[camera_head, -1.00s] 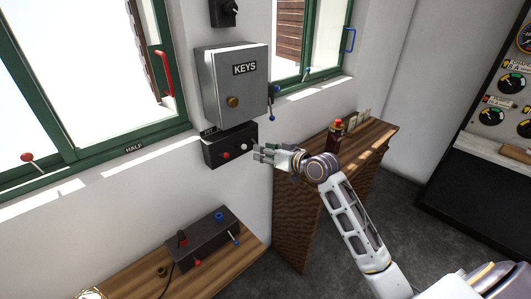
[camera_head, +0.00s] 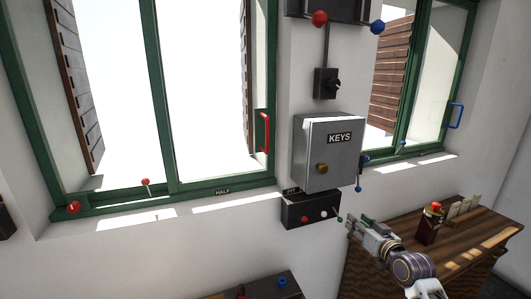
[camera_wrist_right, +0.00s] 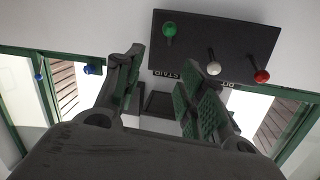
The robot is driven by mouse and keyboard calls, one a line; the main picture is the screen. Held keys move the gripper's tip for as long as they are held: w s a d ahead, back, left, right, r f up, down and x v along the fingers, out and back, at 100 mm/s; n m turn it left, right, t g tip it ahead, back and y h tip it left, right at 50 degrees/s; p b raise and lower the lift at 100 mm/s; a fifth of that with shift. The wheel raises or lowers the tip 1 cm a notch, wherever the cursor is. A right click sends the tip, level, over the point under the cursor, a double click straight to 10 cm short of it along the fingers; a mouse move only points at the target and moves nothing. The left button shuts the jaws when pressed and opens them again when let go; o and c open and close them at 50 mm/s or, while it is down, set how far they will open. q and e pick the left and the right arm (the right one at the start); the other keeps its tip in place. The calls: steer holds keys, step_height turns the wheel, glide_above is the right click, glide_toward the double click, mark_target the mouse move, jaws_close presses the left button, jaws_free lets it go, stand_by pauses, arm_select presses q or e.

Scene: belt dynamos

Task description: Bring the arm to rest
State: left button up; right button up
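My right gripper (camera_head: 351,228) is just right of the small black lever box (camera_head: 310,212) under the grey KEYS cabinet. In the right wrist view the gripper (camera_wrist_right: 160,75) is open, its two fingers apart with nothing between them. The box also shows there (camera_wrist_right: 215,45), beyond the fingers, with a green knob (camera_wrist_right: 169,29), a white knob (camera_wrist_right: 213,68) and a red knob (camera_wrist_right: 262,76). In the head view the green knob (camera_head: 339,219) is close to the fingertips; I cannot tell whether they touch. My left gripper is out of view.
The KEYS cabinet (camera_head: 327,153) hangs on the wall above the box. A wooden cabinet (camera_head: 440,250) with a dark red-topped bottle (camera_head: 430,222) stands at the right, near my right arm. Green-framed windows with red (camera_head: 265,132) and blue (camera_head: 455,115) handles flank the KEYS cabinet.

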steer(key=d+f+g+h, duration=0.15)
steer(key=d+f, duration=0.25)
steer(key=f, duration=0.9)
steer(key=d+f+g+h, duration=0.15)
steer(key=d+f, duration=0.25)
steer(key=f, duration=0.9)
steer(key=s+f+g, duration=0.1)
steer(key=s+f, duration=0.3)
steer(key=f, duration=0.4)
steer(key=s+f+g+h, duration=0.1)
steer(key=s+f, duration=0.3)
steer(key=f, duration=0.4)
steer(key=s+f+g, duration=0.1)
steer(key=s+f, duration=0.3)
steer(key=f, duration=0.4)
steer(key=s+a+f+n+g+b, duration=0.1)
steer(key=s+a+f+g, duration=0.15)
steer(key=s+f, duration=0.8)
steer(key=s+a+f+n+g+b, duration=0.1)
steer(key=s+a+f+g, duration=0.15)
steer(key=s+f, duration=0.8)
steer(key=s+a+f+g+b, duration=0.1)
steer(key=s+a+f+g, duration=0.1)
steer(key=s, duration=1.1)
steer(key=s+a+f+g+y, duration=0.1)
steer(key=s+a+f, duration=0.3)
steer(key=s, duration=1)
steer(key=shift+a+f+g+b, duration=0.15)
steer(key=shift+a+g+b, duration=0.25)
steer(key=shift+a, duration=0.65)
